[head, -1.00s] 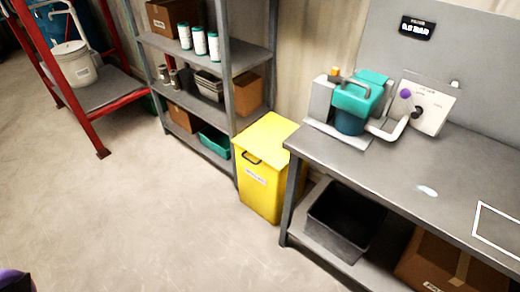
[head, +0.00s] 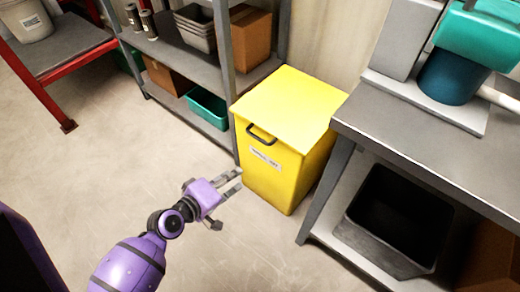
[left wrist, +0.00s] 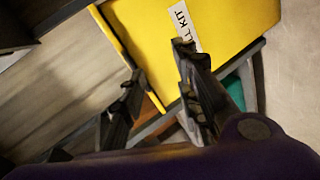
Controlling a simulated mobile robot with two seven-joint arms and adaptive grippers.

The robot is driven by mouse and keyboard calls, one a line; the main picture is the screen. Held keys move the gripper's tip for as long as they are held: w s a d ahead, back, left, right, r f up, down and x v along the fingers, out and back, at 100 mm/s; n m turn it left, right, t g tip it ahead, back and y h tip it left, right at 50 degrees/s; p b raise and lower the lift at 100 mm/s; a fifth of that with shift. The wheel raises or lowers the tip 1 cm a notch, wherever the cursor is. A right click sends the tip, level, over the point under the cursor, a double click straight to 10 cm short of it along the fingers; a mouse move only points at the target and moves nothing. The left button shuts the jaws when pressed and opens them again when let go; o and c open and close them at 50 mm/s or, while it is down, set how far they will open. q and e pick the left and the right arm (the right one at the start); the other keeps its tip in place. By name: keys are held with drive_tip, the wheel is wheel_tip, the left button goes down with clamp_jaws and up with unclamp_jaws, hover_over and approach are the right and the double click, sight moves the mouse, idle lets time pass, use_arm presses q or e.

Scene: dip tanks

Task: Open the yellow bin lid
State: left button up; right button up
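The yellow bin (head: 272,172) stands on the floor between the grey shelf and the workbench. Its flat yellow lid (head: 290,106) is shut, with a dark handle (head: 261,134) at the front left edge and a white label below. My left gripper (head: 234,183) is just in front of the bin, below the handle, with its two fingers apart and nothing between them. In the left wrist view the open fingers (left wrist: 160,85) point toward the yellow bin (left wrist: 160,35), which looks tilted there. Whether they touch the bin I cannot tell. My right gripper is not in view.
The grey shelf (head: 186,62) with boxes stands left of the bin. The workbench (head: 430,140) is close on the right, with a black tub (head: 395,222) beneath. A red-framed rack (head: 50,95) stands at far left. The floor (head: 110,160) before the bin is clear.

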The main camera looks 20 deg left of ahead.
sight(257, 137)
use_arm(q)
drive_tip(key=w+n+b, duration=0.1)
drive_tip(key=w, duration=0.4)
drive_tip(key=w+d+n+t+b, duration=0.1)
drive_tip(key=w+b, duration=0.1)
drive_tip(key=w, duration=0.4)
drive_tip(key=w+d+n+t+h+b, duration=0.1)
drive_tip(key=w, duration=0.4)
drive_tip(key=shift+w+d+r, duration=0.15)
drive_tip(key=shift+r, duration=0.2)
drive_tip(key=shift+w, duration=0.1)
drive_tip(key=shift+c, duration=0.4)
drive_tip(key=c, duration=0.5)
clamp_jaws()
